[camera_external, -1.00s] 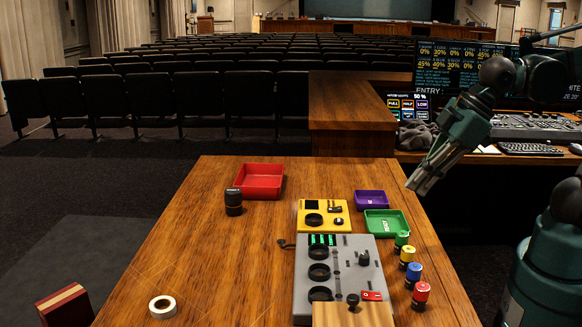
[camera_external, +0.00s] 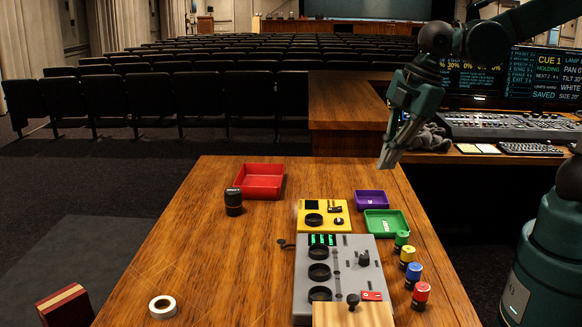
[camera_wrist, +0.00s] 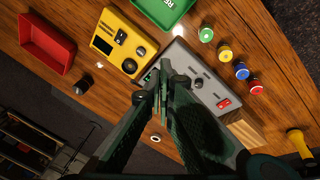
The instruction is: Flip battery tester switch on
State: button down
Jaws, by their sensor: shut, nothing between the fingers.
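My gripper (camera_external: 388,161) is shut and empty, in the air above the far right end of the wooden table, fingers pointing down. In the wrist view its fingers (camera_wrist: 163,92) overlap the grey panel and hide part of it. I cannot tell which device is the battery tester, nor the switch's position.
A red tray (camera_external: 258,194), a purple tray (camera_external: 370,205) and a green tray (camera_external: 399,232) stand at the back. Several coloured cylinders, one yellow (camera_external: 407,255), line the right. A black cylinder (camera_external: 233,204) and tape roll (camera_external: 163,307) stand left. The table's left-middle is clear.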

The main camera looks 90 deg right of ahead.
jog(key=w+d+n+g+p, duration=0.1)
jog(key=w+d+n+p, duration=0.2)
jog(key=w, duration=0.1)
jog(key=n+g+p, duration=0.4)
jog(key=n+p, duration=0.3)
jog(key=p, duration=0.1)
send_over(341, 208)
jog(key=w, duration=0.2)
jog(key=shift+f, duration=1.35)
jog(key=shift+s+y, duration=0.1)
jog(key=shift+y, duration=0.2)
jog(key=shift+f, duration=0.1)
jog(key=shift+s+f+b, duration=0.15)
jog(key=shift+s+f, duration=0.15)
jog(key=shift+f, duration=2)
jog(key=shift+s+f+b, duration=0.15)
jog(key=shift+s+f, duration=0.15)
jog(key=shift+f, duration=2)
jog(key=shift+s+f+b, duration=0.15)
jog(key=shift+s+f, duration=0.15)
jog(key=shift+f, duration=2)
